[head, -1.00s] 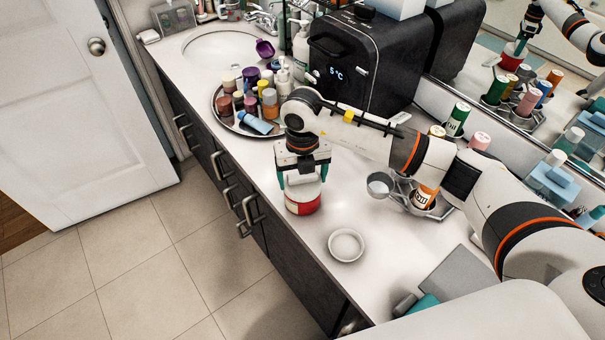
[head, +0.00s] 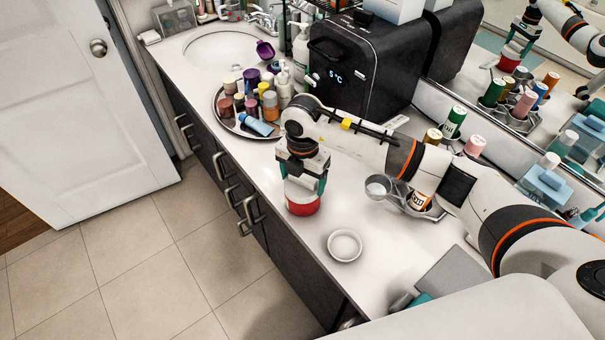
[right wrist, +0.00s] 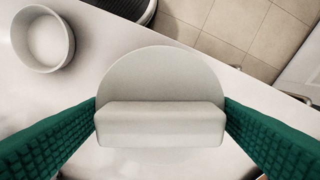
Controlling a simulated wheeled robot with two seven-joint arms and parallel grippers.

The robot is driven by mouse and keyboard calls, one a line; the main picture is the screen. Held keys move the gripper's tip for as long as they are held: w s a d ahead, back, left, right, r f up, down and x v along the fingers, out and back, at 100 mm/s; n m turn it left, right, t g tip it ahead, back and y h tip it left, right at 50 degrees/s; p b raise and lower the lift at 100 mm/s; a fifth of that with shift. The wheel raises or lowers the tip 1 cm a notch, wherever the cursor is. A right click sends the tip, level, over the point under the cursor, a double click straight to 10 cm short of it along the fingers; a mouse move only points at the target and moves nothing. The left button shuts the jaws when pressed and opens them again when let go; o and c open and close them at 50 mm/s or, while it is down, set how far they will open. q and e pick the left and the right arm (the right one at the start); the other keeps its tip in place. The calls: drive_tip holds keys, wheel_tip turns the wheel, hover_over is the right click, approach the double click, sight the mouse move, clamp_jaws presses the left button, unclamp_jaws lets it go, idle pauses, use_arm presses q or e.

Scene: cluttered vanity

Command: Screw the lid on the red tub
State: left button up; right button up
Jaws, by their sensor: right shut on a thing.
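The red tub (head: 303,208) stands upright near the counter's front edge in the head view. The white lid (head: 300,192) is on top of it, level as far as I can see. My right gripper (head: 303,180) points straight down over the tub, its teal fingers either side of the lid. In the right wrist view the lid (right wrist: 158,72) is a pale disc with a raised bar, and my right gripper (right wrist: 160,118) is shut on that bar. The lid covers the tub there, so the threads are hidden. My left gripper is not in view.
A small white dish (head: 345,245) sits in front of the tub to the right. A metal holder (head: 422,206) with bottles stands right of it. A round tray (head: 222,112) of bottles and a black box (head: 365,75) are behind. Counter around the tub is clear.

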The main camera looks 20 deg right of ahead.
drive_tip(key=shift+r+m, duration=0.1)
drive_tip(key=shift+m, duration=0.2)
drive_tip(key=m+p, duration=0.1)
drive_tip(key=m, duration=0.2)
drive_tip(key=shift+r+p, duration=0.15)
drive_tip(key=shift+p, duration=0.15)
drive_tip(key=shift+m, duration=0.8)
drive_tip(key=m+p, duration=0.2)
drive_tip(key=shift+m, duration=0.4)
drive_tip(key=shift+m+p, duration=0.35)
drive_tip(key=shift+m, duration=0.45)
